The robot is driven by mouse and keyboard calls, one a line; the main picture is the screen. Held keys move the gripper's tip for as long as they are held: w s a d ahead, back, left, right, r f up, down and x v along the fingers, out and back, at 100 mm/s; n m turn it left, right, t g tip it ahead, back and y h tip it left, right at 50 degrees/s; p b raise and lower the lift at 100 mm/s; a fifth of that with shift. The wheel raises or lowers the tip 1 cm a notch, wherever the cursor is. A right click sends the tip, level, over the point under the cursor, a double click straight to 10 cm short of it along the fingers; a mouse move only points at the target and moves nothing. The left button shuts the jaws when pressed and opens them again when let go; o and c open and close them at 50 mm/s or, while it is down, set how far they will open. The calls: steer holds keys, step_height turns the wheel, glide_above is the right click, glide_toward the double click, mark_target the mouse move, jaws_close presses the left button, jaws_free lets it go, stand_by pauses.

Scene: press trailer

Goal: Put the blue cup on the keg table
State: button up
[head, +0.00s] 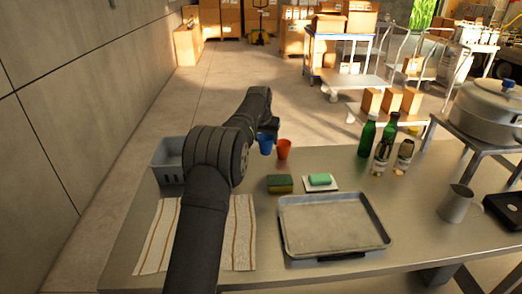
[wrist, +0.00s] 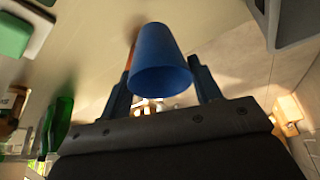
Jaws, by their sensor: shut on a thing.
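The blue cup (wrist: 162,62) fills the space between the two fingers of my gripper (wrist: 160,88) in the wrist view. My gripper is shut on it. In the head view the blue cup (head: 265,145) is just below my gripper (head: 268,130), above or at the far edge of the metal worktable (head: 420,225); I cannot tell whether it touches the top. The orange cup (head: 283,150) stands close to its right. A small metal table (head: 479,147) at the right bears a large grey lidded pot; I cannot tell whether this is the keg table.
A grey bin (head: 168,160) and striped cloth (head: 157,237) lie left. A sponge (head: 280,184), green soap (head: 320,180) and tray (head: 335,226) lie nearer. Bottles (head: 367,136) stand right of centre, a grey mug (head: 455,204) farther right. Carts with boxes stand behind.

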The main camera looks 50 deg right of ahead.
steer(key=shift+w+f, duration=0.7)
steer(key=shift+f, duration=0.35)
steer(key=shift+w+f, duration=0.7)
steer(key=shift+f, duration=0.4)
steer(key=shift+w+f, duration=0.7)
steer(key=shift+f, duration=0.35)
steer(key=shift+f, duration=0.15)
steer(key=o, duration=1)
steer(key=shift+c, duration=0.2)
steer(key=v, duration=1.2)
